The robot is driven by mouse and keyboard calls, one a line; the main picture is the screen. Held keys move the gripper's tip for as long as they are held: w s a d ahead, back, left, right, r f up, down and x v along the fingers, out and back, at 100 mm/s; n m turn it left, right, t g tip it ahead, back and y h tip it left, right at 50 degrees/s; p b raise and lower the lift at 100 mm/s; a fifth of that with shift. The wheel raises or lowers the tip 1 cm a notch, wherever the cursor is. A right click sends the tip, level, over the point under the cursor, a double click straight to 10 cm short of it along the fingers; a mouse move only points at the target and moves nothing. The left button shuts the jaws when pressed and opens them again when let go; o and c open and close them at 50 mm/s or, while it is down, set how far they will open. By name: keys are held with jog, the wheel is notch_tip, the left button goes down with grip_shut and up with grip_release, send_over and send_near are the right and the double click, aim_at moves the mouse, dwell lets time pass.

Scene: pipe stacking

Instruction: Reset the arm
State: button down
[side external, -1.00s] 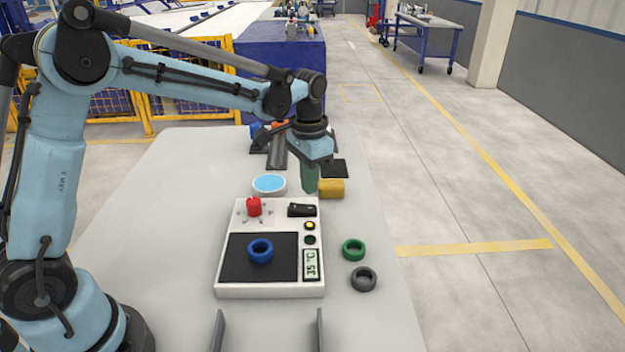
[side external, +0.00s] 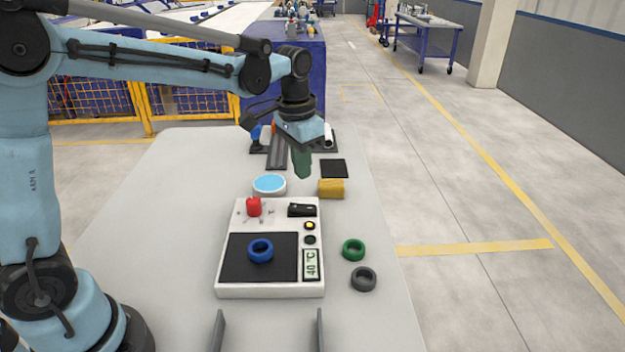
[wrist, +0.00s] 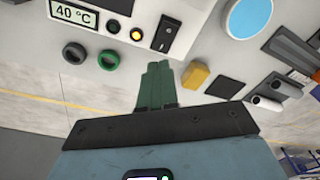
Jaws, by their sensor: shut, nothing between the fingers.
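A blue ring (side external: 261,251) lies on the black plate of the white device (side external: 270,291). A green ring (side external: 353,250) and a dark grey ring (side external: 363,279) lie on the table right of the device. The device's display (side external: 311,265) reads 40 °C; it also shows in the wrist view (wrist: 74,14).
A yellow block (side external: 331,188), a blue-topped round dish (side external: 269,184) and a black square pad (side external: 334,168) are near my gripper. A dark rack (side external: 277,156) stands behind. Two grey upright plates (side external: 320,330) are at the near edge. The table's left side is clear.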

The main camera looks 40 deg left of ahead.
jog(key=s+n+t, duration=0.2)
jog(key=s+t, duration=0.4)
jog(key=s, duration=0.8)
jog(key=shift+s+a+r+n, duration=0.15)
jog(key=shift+s+a+n, duration=0.05)
jog(key=shift+a+n, duration=0.1)
